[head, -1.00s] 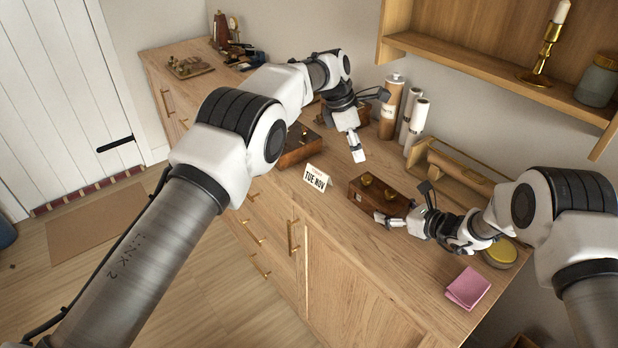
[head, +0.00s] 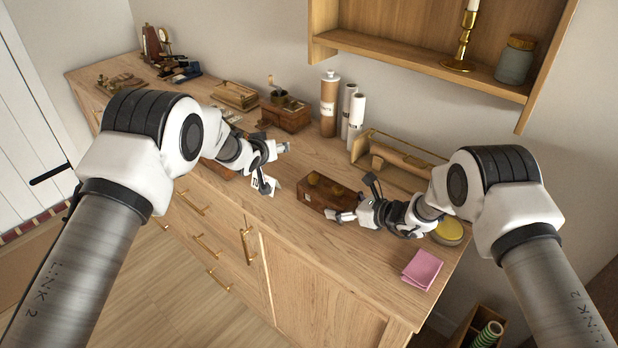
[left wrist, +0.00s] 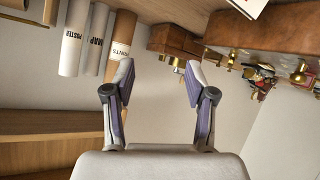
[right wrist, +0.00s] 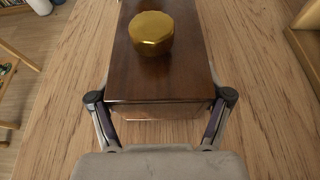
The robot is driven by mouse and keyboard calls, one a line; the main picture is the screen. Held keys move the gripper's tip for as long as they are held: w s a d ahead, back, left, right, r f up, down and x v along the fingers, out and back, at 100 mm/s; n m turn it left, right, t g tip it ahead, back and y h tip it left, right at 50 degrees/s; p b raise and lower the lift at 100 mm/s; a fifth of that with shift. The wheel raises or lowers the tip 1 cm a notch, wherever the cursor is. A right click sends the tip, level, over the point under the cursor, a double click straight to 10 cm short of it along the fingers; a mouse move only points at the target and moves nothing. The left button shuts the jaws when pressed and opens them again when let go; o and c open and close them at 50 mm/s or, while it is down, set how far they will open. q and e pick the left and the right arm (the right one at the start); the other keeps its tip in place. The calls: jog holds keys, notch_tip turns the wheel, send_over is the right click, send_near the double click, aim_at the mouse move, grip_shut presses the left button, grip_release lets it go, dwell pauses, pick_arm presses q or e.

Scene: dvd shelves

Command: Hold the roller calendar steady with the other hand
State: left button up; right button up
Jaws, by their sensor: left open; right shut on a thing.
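A dark brown wooden box with brass knobs (head: 328,192), apparently the roller calendar, lies on the counter. My right gripper (head: 346,208) is shut on its near end; the right wrist view shows the box (right wrist: 158,80) between the two fingers, with one brass knob on top. My left gripper (head: 277,167) is open and empty, to the left of the box and apart from it. The left wrist view shows the open, empty fingers (left wrist: 160,80).
Paper tubes (head: 330,105) and a wooden rack with a roll (head: 390,160) stand behind. Another brown box (head: 285,116) is at the back left. A yellow-lidded tin (head: 448,230) and pink cloths (head: 422,270) lie right. A shelf (head: 420,65) overhangs the back.

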pick_arm(q)
jog(key=s+d+m+h, duration=0.3)
jog(key=s+m+h, duration=0.1)
jog(key=s+m, duration=0.4)
jog(key=g+h, duration=0.1)
jog(key=h, duration=0.1)
send_near(314, 177)
jog(key=shift+g, duration=0.3)
jog(key=x, duration=0.8)
jog(key=shift+w, duration=0.35)
jog(key=shift+r, duration=0.1)
grip_shut()
